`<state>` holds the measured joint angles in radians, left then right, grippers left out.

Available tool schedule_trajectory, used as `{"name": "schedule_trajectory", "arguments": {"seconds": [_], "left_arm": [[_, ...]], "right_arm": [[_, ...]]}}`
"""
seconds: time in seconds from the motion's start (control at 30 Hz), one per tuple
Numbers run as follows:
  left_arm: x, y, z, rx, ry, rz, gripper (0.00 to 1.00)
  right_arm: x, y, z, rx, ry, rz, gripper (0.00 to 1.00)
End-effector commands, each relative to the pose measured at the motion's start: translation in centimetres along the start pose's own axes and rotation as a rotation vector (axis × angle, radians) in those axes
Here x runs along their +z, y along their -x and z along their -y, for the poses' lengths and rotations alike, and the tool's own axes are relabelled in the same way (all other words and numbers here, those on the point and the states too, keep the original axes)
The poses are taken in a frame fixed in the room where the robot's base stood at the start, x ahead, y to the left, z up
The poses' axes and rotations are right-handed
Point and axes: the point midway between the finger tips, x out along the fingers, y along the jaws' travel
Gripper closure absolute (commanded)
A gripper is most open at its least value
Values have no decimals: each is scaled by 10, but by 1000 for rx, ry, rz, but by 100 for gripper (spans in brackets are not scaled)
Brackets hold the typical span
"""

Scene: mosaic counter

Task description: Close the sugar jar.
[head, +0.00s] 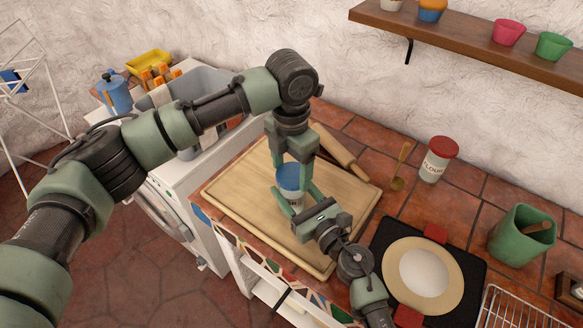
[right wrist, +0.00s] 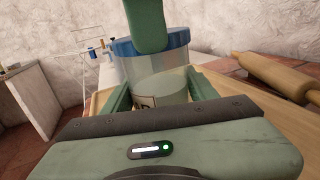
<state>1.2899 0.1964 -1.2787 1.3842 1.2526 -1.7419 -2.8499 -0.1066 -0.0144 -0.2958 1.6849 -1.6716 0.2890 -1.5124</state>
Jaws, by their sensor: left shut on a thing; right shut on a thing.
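The sugar jar (head: 291,195) stands upright on the wooden board, a clear jar with a partly hidden label. Its blue lid (head: 288,174) sits on the jar's mouth; whether it is fully seated I cannot tell. My left gripper (head: 291,168) comes down from above and is shut on the lid. My right gripper (head: 293,201) reaches in from the front and is shut around the jar's body. In the right wrist view the jar (right wrist: 160,78) is between my right fingers, and a left finger covers part of the lid (right wrist: 180,40).
A rolling pin (head: 338,150) lies on the far side of the wooden board (head: 235,185). A flour jar (head: 437,160) with a red lid and a wooden spoon (head: 400,168) are to the right. A plate (head: 424,279) on a black mat and a green pot (head: 520,235) are farther right.

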Motion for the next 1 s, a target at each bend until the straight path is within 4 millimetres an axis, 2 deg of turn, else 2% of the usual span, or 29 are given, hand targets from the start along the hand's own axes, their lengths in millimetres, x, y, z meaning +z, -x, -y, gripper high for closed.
{"name": "schedule_trajectory", "arguments": {"seconds": [0.17,0.2,0.27,0.63,1.0], "left_arm": [[0,1,-1,2,4,2,68],[0,1,-1,2,4,2,23],[0,1,-1,2,4,1,9],[0,4,0,1,4,1,9],[0,44,0,1,4,1,9]], "right_arm": [[-1,0,0,-1,-1,-2,100],[-1,0,0,-1,-1,-2,100],[-1,0,0,-1,-1,-2,100],[-1,0,0,0,0,-2,100],[-1,0,0,0,0,-2,100]]}}
